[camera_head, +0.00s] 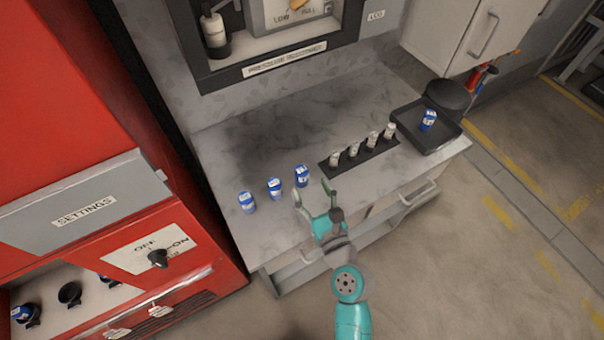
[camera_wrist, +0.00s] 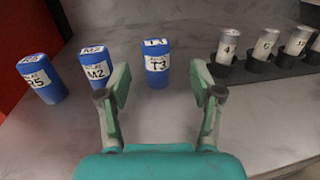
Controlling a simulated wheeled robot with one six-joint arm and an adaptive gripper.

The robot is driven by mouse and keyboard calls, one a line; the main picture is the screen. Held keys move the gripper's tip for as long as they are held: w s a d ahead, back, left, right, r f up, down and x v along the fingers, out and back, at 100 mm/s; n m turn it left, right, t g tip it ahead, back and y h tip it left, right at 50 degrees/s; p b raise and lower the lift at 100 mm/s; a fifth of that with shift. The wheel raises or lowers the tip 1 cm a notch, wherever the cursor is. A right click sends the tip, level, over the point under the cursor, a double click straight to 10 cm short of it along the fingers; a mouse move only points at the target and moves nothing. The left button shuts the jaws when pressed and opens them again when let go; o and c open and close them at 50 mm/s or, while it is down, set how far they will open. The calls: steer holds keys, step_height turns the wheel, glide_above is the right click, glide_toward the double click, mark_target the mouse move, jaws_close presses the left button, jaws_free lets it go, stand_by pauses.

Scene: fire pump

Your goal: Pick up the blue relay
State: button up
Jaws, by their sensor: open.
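Three blue relays stand upright in a row on the grey marbled counter (camera_head: 225,140). In the wrist view they are labelled R5 (camera_wrist: 42,80), M2 (camera_wrist: 99,70) and T3 (camera_wrist: 157,68). In the head view they show as the left relay (camera_head: 246,202), the middle relay (camera_head: 274,188) and the right relay (camera_head: 302,175). My gripper (camera_head: 314,190) is open and empty at the counter's front edge. In the wrist view its fingers (camera_wrist: 160,92) spread either side of T3, which stands ahead of them, apart from both. Another blue relay (camera_head: 428,120) stands in the black tray.
A black holder (camera_head: 357,164) with several white cylinders, numbered in the wrist view, lies right of T3. The black tray (camera_head: 452,131) is at the counter's right end. A red cabinet (camera_head: 85,120) with more relays in its lower recess stands left.

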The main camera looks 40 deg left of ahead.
mark_target(304, 177)
steer(key=shift+r+x, duration=0.15)
steer(key=shift+x, duration=1.35)
steer(key=shift+r+x, duration=0.15)
steer(key=shift+x, duration=1.3)
steer(key=shift+s, duration=0.15)
jaws_close()
steer(key=shift+r, duration=0.1)
step_height(304, 177, up, 10)
steer(key=shift+f, duration=0.1)
